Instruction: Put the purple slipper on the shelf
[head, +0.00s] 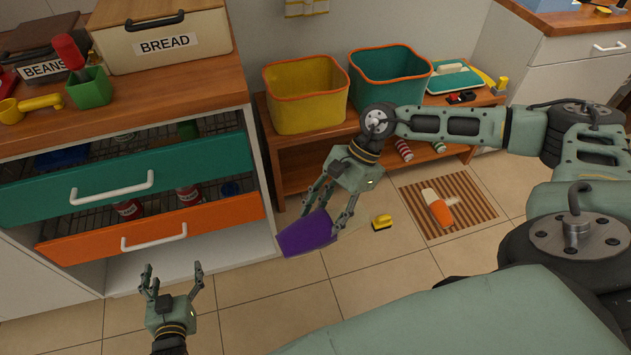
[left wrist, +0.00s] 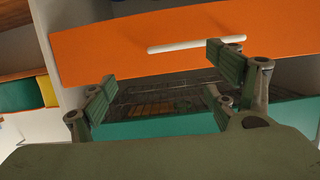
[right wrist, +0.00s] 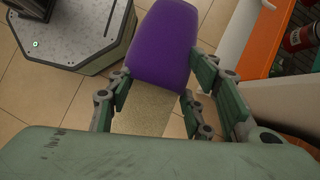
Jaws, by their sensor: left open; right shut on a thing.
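The purple slipper (head: 306,233) is held in my right gripper (head: 328,212), above the tiled floor and in front of the shelf. In the right wrist view the slipper (right wrist: 163,48) has its purple toe pointing away and its beige insole (right wrist: 143,118) between the fingers. The low wooden shelf (head: 290,178) stands against the wall, with an upper board and a lower board. My left gripper (head: 172,283) is open and empty in front of the drawers; its fingers also show in the left wrist view (left wrist: 165,85).
A yellow bin (head: 306,97), a teal bin (head: 390,75) and a teal case stand on the shelf's top. Rolled striped items lie on its lower board. An orange slipper (head: 438,208) lies on the striped mat (head: 475,203). A yellow toy (head: 382,222) is on the floor. Teal (head: 60,195) and orange (head: 90,245) drawers stand open.

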